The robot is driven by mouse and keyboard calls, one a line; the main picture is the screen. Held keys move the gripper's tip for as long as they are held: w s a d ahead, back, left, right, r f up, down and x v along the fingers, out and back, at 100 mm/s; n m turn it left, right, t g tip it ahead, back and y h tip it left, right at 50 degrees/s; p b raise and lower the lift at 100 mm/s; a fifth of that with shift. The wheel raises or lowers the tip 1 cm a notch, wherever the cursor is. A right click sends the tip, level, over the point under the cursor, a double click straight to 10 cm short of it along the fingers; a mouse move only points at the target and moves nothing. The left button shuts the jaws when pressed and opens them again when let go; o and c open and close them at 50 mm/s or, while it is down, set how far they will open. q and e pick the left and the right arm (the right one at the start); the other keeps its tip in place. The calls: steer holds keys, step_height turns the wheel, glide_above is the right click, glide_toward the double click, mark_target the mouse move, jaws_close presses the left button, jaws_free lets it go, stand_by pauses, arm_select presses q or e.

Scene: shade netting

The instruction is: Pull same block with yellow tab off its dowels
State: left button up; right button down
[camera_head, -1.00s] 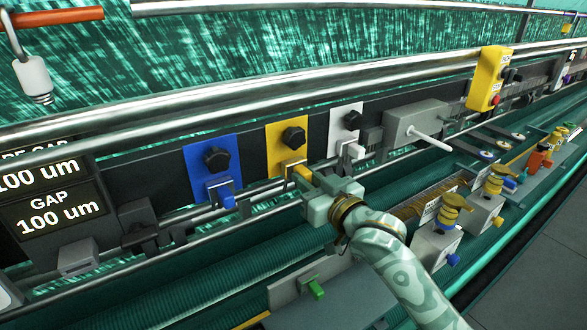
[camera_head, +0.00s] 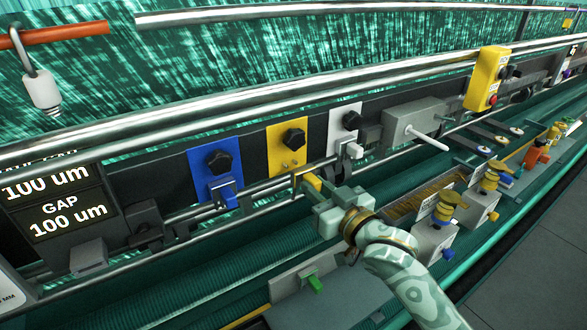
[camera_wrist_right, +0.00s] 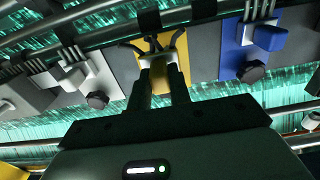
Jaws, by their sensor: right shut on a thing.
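The yellow plate (camera_head: 278,150) with its black knob stands on the rail's back wall, between a blue plate and a white plate. Two small dowels (camera_head: 289,163) show bare low on it. My right gripper (camera_head: 318,187) is shut on the block with the yellow tab (camera_head: 309,182), in front of and below the plate, apart from the dowels in the head view. In the right wrist view the fingers (camera_wrist_right: 159,75) pinch a pale block (camera_wrist_right: 158,60) against the yellow background. The fingers partly hide the block. My left gripper is not in view.
The blue plate (camera_head: 208,162) and white plate (camera_head: 345,123) each carry a knob and a block. Steel rails run just beside the gripper. A grey box with a white lever (camera_head: 428,138) stands to the right. Clamps (camera_head: 440,215) with yellow knobs line the front right.

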mark_target(318, 189)
stand_by(0.3)
steer(key=p+v, duration=0.2)
steer(key=v, duration=0.1)
steer(key=shift+r, duration=0.15)
steer(key=shift+s+d+p, duration=0.3)
steer(key=shift+s+p, duration=0.15)
steer(key=shift+p, duration=0.05)
